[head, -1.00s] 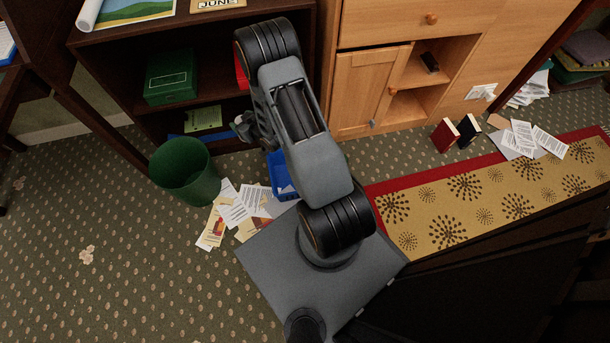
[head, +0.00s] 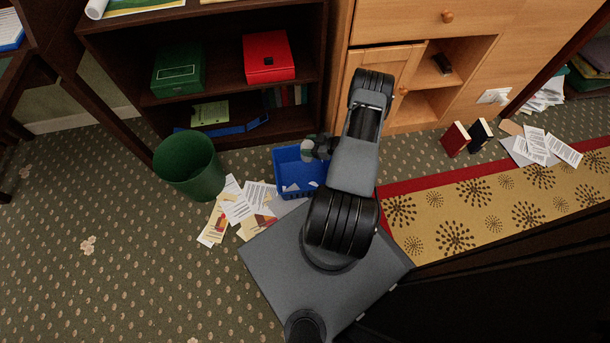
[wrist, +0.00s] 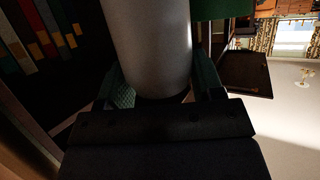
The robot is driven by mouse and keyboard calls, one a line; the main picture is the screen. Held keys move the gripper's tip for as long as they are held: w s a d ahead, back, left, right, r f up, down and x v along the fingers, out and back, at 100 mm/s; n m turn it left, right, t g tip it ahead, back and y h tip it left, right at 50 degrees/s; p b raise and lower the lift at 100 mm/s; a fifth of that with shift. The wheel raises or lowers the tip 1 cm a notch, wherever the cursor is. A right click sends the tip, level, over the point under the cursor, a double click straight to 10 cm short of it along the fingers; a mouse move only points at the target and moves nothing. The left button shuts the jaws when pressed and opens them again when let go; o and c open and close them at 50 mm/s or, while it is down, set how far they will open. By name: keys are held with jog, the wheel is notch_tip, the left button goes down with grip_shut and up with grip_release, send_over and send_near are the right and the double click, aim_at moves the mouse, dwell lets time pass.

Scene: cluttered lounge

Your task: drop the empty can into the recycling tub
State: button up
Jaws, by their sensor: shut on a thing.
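The can (wrist: 150,45) is a plain silver-grey cylinder between the jaws of my gripper (wrist: 163,92) in the wrist view. My gripper is shut on it. In the head view, my gripper (head: 314,148) and the small can (head: 307,146) show over the back right part of a blue tub (head: 283,164). This open tub, with pale paper pieces inside, appears to be the recycling tub. It stands on the carpet in front of the dark shelf. The can's height above the rim is hard to tell, and my arm hides the tub's right side.
A green round bin (head: 188,165) stands left of the tub. Loose papers (head: 236,208) lie between them. A dark shelf (head: 225,95) holds a green box and a red box (head: 268,57). A wooden cabinet (head: 400,60) stands right of it. Carpet at the left is clear.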

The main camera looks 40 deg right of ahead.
jog(key=shift+f+b, duration=1.6)
jog(key=shift+f, duration=0.9)
jog(key=o, duration=1)
jog(key=p+v, duration=0.3)
jog(key=v, duration=1.1)
jog(key=shift+p, duration=0.4)
jog(key=shift+f, duration=0.15)
